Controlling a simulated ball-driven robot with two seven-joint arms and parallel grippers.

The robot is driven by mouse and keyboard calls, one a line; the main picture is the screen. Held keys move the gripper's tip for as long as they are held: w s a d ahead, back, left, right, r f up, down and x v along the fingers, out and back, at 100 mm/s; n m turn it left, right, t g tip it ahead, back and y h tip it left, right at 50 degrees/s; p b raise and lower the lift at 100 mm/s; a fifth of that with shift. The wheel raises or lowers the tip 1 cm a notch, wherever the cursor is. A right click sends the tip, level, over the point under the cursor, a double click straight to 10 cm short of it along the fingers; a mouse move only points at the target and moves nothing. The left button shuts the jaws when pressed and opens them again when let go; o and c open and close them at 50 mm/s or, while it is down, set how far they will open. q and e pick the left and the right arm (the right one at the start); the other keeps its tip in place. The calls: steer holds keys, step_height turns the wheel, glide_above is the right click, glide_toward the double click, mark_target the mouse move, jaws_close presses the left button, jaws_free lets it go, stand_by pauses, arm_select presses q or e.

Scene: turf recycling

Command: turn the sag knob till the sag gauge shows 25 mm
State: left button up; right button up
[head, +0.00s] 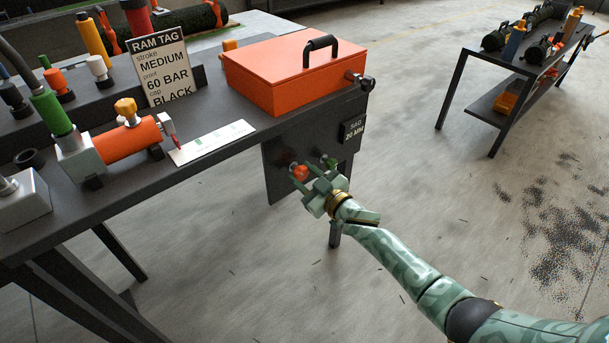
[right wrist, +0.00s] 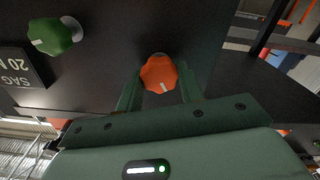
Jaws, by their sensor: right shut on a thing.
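The sag gauge (head: 353,130) is a small dark plate reading "SAG 20 MM" on the dark panel under the bench's front edge; it also shows upside down and cut off in the right wrist view (right wrist: 16,75). Below it are an orange knob (head: 300,173) and a green knob (head: 329,163). My right gripper (head: 306,174) is shut on the orange knob. In the right wrist view the orange knob (right wrist: 158,73) sits between the two fingers, its white mark near its lower edge. The green knob (right wrist: 55,36) is apart from the fingers. My left gripper is out of view.
An orange case (head: 290,70) with a black handle stands on the bench above the panel. A sign (head: 159,68) reading "RAM TAG" and an orange cylinder (head: 125,140) are farther left. A second bench (head: 520,65) stands far right.

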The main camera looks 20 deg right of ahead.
steer(key=n, duration=0.4)
steer(key=shift+f, duration=0.1)
steer(key=shift+n, duration=2)
steer(key=o, duration=1)
steer(key=shift+s, duration=0.15)
